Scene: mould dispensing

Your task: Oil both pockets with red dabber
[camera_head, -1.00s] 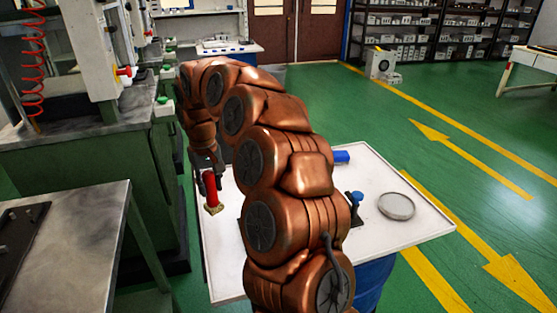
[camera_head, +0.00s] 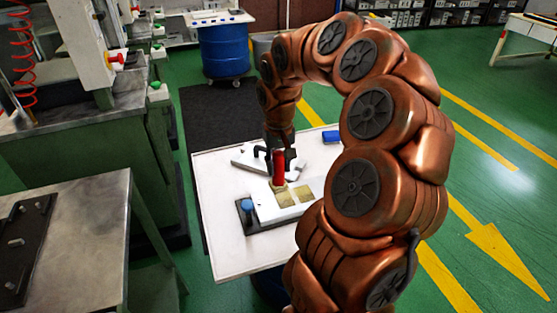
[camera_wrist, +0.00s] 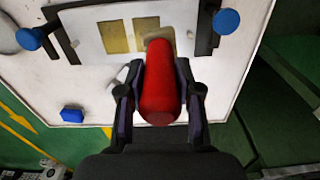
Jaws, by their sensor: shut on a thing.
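My gripper (camera_head: 278,160) is shut on the red dabber (camera_head: 279,168), which stands roughly upright with its pale yellowish pad down at the mould. The mould is a light plate (camera_head: 266,207) on a dark base, with two gold-coloured pockets, one nearer (camera_head: 284,200) and one to the right (camera_head: 304,192). In the wrist view the dabber (camera_wrist: 160,90) is between my fingers. Its pad overlaps the edge of the right pocket (camera_wrist: 146,26); the left pocket (camera_wrist: 114,37) is clear of it. Whether the pad touches is unclear.
The mould lies on a white table (camera_head: 226,240). A blue knob (camera_head: 247,205) stands at its left end, and a blue block (camera_head: 331,137) lies at the table's back. My arm hides the table's right side. A grey metal bench (camera_head: 70,240) is to the left.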

